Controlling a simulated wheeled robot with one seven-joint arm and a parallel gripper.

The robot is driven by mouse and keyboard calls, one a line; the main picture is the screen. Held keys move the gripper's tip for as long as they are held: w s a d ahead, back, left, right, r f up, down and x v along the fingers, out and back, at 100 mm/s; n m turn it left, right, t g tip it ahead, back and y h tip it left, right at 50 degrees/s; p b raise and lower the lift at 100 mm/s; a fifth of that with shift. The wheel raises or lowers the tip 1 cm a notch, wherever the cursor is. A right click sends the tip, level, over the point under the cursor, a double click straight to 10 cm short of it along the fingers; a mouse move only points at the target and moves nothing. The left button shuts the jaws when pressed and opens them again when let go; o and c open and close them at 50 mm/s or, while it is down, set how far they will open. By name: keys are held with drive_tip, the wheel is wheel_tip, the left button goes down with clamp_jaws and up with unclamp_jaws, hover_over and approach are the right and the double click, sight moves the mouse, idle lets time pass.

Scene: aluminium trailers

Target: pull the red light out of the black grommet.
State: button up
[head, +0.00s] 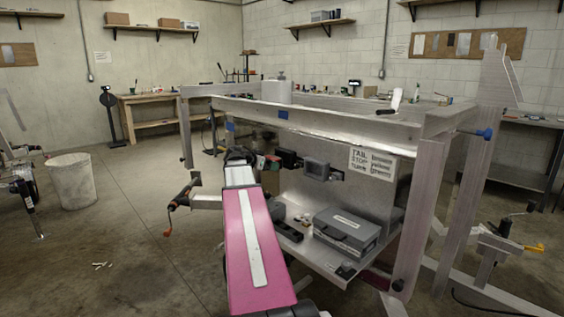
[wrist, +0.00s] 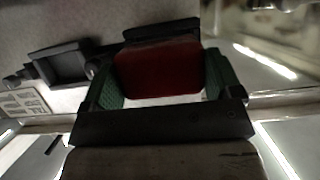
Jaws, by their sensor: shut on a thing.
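The red light (wrist: 158,72) fills the space between the green finger pads of my gripper (wrist: 164,78) in the wrist view. My gripper is shut on its sides. The black grommet (wrist: 160,31) shows as a dark rim right behind the light, at its upper edge. How deep the light sits in it is hidden. In the head view, my gripper (head: 261,162) is at the left end of the trailer's rear panel, beside the grommet (head: 288,158). Only a small reddish patch of the light shows there.
A grey case (head: 347,229) lies on the shelf below. The aluminium frame rail (head: 330,130) runs above. The floor to the left is mostly clear, with a white bin (head: 70,181).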

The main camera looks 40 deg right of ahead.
drive_tip(key=shift+s+a, duration=0.15)
drive_tip(key=shift+a, duration=1.1)
drive_tip(key=shift+s+a, duration=0.1)
drive_tip(key=shift+a, duration=1.1)
